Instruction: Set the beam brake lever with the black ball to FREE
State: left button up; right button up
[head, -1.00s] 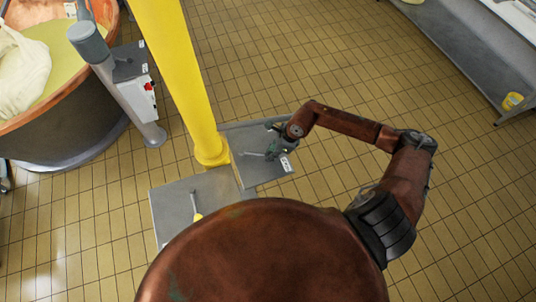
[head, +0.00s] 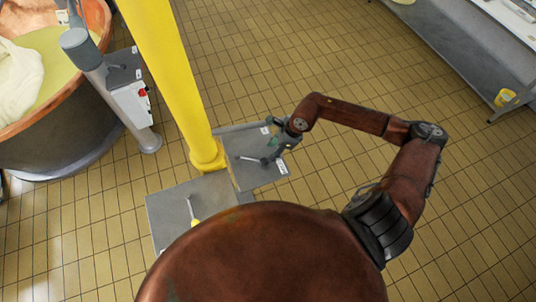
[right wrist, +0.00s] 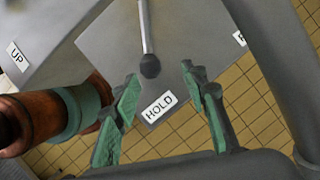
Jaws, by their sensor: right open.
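The brake lever (head: 250,158) is a thin grey rod on a grey plate (head: 245,176) at the foot of the yellow post. Its black ball (right wrist: 150,66) shows in the right wrist view, with the rod pointing towards the HOLD label (right wrist: 158,106). A second label (right wrist: 240,39), cut off at the edge and starting with what looks like F, is to the right. My right gripper (right wrist: 160,76) is open, its green-padded fingers on either side of the ball in the picture, apart from it. In the head view, the gripper (head: 276,148) is over the plate's right side. My left gripper is not in view.
A yellow post (head: 172,80) rises beside the plate. Another grey plate (head: 165,213) with a yellow-ended lever (head: 194,210) lies left; an UP label (right wrist: 17,56) shows in the wrist view. A copper vat (head: 60,130) and a control post (head: 125,95) stand left. Tiled floor is clear right.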

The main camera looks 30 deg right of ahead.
jog(key=v, duration=0.6)
jog(key=shift+s+r, duration=0.1)
jog(key=shift+r, duration=0.05)
jog(key=shift+d, duration=0.1)
